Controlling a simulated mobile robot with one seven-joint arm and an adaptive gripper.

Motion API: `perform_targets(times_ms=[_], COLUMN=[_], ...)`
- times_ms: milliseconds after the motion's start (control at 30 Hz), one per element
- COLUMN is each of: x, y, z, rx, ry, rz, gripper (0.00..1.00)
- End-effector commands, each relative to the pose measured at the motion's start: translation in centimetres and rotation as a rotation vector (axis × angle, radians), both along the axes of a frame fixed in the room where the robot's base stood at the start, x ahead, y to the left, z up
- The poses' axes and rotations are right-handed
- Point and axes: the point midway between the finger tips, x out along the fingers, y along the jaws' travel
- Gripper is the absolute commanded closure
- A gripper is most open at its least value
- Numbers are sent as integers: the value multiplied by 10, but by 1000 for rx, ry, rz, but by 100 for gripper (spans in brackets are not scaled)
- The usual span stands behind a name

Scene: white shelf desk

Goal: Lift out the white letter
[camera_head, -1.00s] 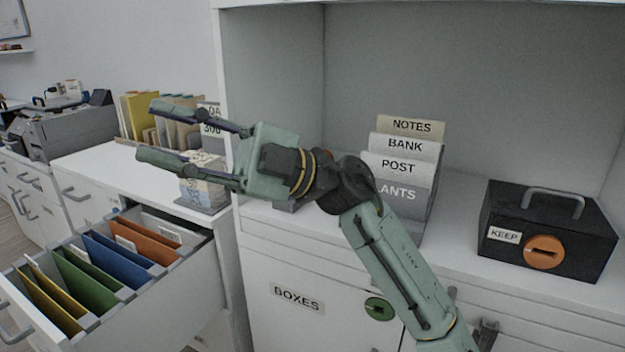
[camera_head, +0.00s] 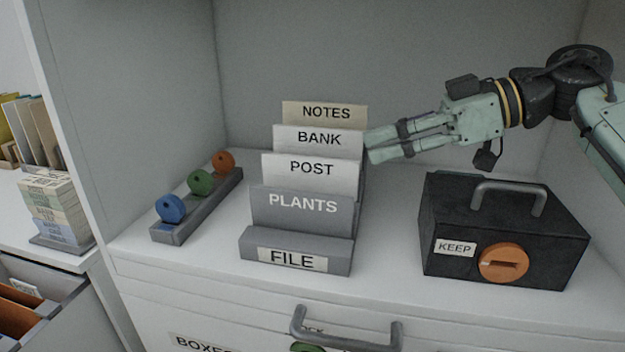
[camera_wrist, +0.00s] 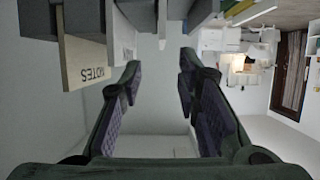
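A grey FILE rack (camera_head: 295,243) stands on the white shelf, with tabbed cards in a row: PLANTS (camera_head: 302,220), POST (camera_head: 310,182), BANK (camera_head: 318,150) and NOTES (camera_head: 325,106) at the back. No separate white letter can be told apart in the head view. My gripper (camera_head: 368,148) points left, its fingertips at the right edge of the rack near the BANK and NOTES cards. In the wrist view the fingers (camera_wrist: 160,70) are spread with nothing clearly between them. The beige NOTES card (camera_wrist: 85,60) is left of them, beside a whitish sheet (camera_wrist: 123,38).
A black KEEP box (camera_head: 470,215) with a handle and orange dial stands right of the rack, below my arm. A grey strip (camera_head: 195,215) with blue, green and orange knobs lies left. Below is a handled drawer front; an open drawer (camera_head: 60,325) is lower left.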

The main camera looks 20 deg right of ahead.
Motion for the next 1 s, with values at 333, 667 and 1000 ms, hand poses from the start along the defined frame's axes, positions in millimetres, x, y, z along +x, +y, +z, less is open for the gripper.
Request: perform_targets(times_ms=[333,667,1000], x=[23,46,51], y=[35,69,76], z=[-17,-32,-34], rx=[1,0,2], ry=[-1,-1,-3], rz=[4,6,4], gripper=[70,70,70])
